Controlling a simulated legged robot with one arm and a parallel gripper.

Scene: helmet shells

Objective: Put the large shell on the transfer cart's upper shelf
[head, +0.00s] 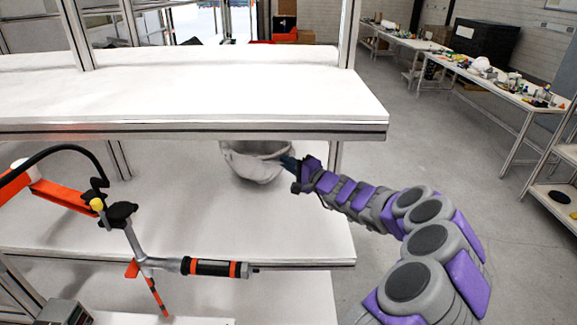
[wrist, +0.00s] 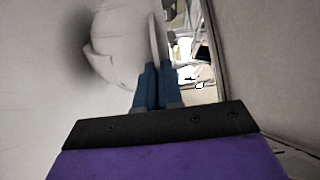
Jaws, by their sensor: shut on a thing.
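The large shell (head: 254,164) is a white, bowl-like helmet shell on the white middle shelf (head: 290,225), beneath the top shelf. Its upper edge is partly hidden by the top shelf's front edge. My gripper (head: 288,163) reaches in from the right and is shut on the shell's right rim. In the wrist view the blue fingers of my gripper (wrist: 154,85) close around the rim of the pale shell (wrist: 118,45). The shell's dark shadow lies on the surface beside it. I cannot tell whether the shell touches the shelf or hangs just above it.
The white top shelf (head: 190,95) overhangs the shell closely. A shelf post (head: 335,165) stands near my gripper. An orange and black tool on a stand (head: 150,262) is at the front left. Long tables (head: 490,82) with small items stand at the back right; grey floor lies between.

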